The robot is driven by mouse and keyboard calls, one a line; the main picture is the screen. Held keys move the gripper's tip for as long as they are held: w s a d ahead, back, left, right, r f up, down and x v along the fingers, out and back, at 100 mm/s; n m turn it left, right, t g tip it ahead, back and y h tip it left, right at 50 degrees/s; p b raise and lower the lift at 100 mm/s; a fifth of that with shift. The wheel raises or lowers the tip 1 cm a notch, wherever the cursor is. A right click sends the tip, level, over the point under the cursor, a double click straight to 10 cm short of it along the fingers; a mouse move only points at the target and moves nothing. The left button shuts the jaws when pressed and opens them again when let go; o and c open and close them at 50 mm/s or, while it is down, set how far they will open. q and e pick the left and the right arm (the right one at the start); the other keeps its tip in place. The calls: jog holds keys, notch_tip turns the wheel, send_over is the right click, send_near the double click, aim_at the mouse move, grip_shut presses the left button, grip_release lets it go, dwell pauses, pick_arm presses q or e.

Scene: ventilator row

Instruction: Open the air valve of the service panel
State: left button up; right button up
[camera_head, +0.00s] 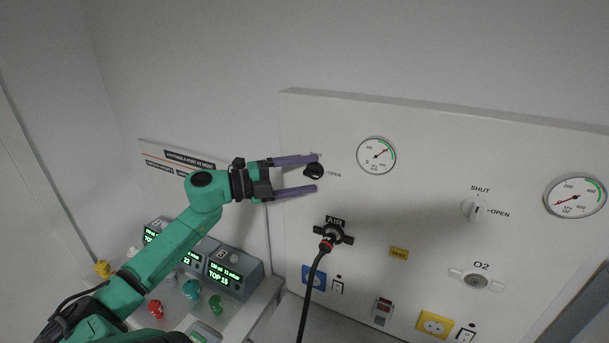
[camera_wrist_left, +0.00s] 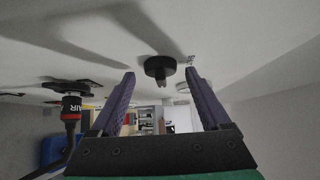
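The air valve is a black round knob (camera_head: 314,171) on the white service panel (camera_head: 420,130), with an OPEN label to its right. In the left wrist view the knob (camera_wrist_left: 159,67) sits ahead, between and beyond the fingertips. My left gripper (camera_head: 316,173) is open, its two purple fingers above and below the knob in the head view. It also shows in the left wrist view (camera_wrist_left: 160,75), with nothing held between the fingers. Whether the fingers touch the knob I cannot tell. The label above the knob is partly hidden by the upper finger. My right gripper is not in view.
Below the knob, a black hose (camera_head: 312,285) is plugged into the AIR outlet (camera_head: 333,233). A gauge (camera_head: 376,156) is up and right of the knob. Monitors (camera_head: 231,272) and coloured items stand lower left.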

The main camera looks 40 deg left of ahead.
pick_arm(q)
jog(key=b+v, duration=0.5)
jog(key=v, duration=0.9)
jog(key=shift+s+a, duration=0.2)
jog(key=shift+s, duration=0.05)
jog(key=shift+f, duration=0.15)
